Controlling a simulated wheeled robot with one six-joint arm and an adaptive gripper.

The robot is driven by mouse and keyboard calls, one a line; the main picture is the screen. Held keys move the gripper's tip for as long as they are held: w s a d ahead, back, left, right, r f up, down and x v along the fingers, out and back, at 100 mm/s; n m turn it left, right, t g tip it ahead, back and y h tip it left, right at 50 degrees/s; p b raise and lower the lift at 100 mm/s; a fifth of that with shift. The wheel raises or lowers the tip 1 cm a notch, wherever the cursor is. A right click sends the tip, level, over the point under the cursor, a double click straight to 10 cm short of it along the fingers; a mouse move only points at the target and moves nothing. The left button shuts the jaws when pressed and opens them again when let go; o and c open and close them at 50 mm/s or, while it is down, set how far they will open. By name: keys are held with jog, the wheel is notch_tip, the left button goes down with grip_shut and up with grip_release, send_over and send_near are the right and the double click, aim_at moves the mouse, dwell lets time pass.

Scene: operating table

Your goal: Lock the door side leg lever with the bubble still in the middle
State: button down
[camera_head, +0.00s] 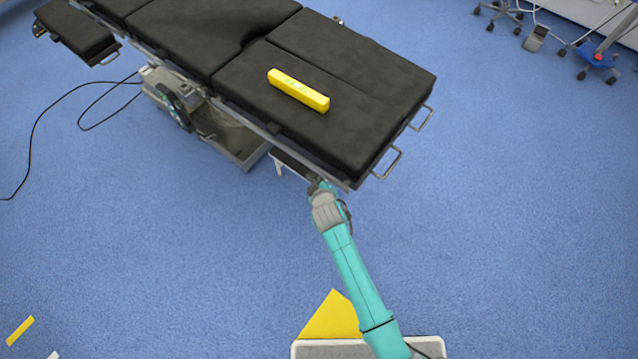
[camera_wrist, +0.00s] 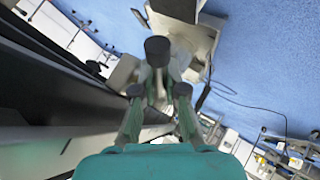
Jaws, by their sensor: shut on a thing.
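The yellow spirit level (camera_head: 298,90) lies on the black leg section (camera_head: 345,135) of the operating table. Its vial shows only as a faint greenish patch, and I cannot tell where the bubble sits. My gripper (camera_wrist: 159,92) is under the near edge of the leg section; in the head view its fingers are mostly hidden by my wrist and the table edge. In the wrist view its green fingers are around the stem of a lever with a dark round knob (camera_wrist: 157,49). The knob stands just beyond the fingertips. I cannot tell the lever's lock position.
The table's side rail (camera_wrist: 100,148) runs close beside my gripper on the left of the wrist view. The table base (camera_head: 235,140) stands left of my arm in the head view. Metal handles (camera_head: 388,163) stick out at the leg end.

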jog(key=shift+d+h, duration=0.25)
jog(key=shift+h, duration=0.05)
jog(key=c, duration=1.5)
grip_release()
jog(key=shift+a+r, duration=0.1)
jog(key=shift+s+r, duration=0.15)
jog(key=v, duration=1.1)
jog(key=shift+d+r, duration=0.2)
jog(key=shift+r, duration=0.15)
